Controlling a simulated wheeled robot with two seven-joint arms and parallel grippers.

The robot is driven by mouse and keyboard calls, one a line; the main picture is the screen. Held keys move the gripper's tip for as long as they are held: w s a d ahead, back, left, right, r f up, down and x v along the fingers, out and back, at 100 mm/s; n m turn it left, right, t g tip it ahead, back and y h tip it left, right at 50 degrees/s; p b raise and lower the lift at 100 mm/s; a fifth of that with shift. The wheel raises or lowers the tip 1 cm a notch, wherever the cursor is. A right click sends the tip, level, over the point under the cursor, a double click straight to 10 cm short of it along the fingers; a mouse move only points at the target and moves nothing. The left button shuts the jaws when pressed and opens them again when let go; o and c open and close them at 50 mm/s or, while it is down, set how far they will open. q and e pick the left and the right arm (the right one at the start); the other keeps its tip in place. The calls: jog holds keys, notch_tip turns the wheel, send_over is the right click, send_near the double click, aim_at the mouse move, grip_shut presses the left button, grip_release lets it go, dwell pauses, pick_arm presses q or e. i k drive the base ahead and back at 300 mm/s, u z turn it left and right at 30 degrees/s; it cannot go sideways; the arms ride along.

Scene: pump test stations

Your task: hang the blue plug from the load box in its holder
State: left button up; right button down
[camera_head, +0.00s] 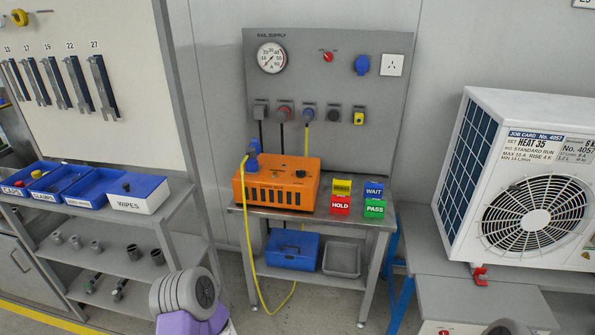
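The orange load box (281,184) stands on the left part of the middle bench. A blue plug (253,158) sits upright at the load box's back left corner, with a yellow cable (247,222) attached. A yellow cable also hangs from a blue-faced fitting (308,110) in the row on the grey panel (345,75). I cannot tell which fitting is the plug's holder. A blue round fitting (362,64) is higher on the panel. Neither of my grippers is in view.
Yellow, blue WAIT (374,190), red HOLD (340,205) and green PASS (375,208) blocks stand right of the load box. A blue case (293,250) and grey tray (342,260) are below. A heat pump (520,180) stands right, a shelf with blue bins (97,187) left.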

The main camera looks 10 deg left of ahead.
aim_at(251, 151)
jog(key=u, duration=1.2)
jog(key=i, duration=0.75)
jog(key=z, duration=0.5)
jog(key=i, duration=0.8)
jog(key=z, duration=0.85)
jog(key=k, duration=0.5)
jog(key=u, duration=0.3)
jog(key=i, duration=0.85)
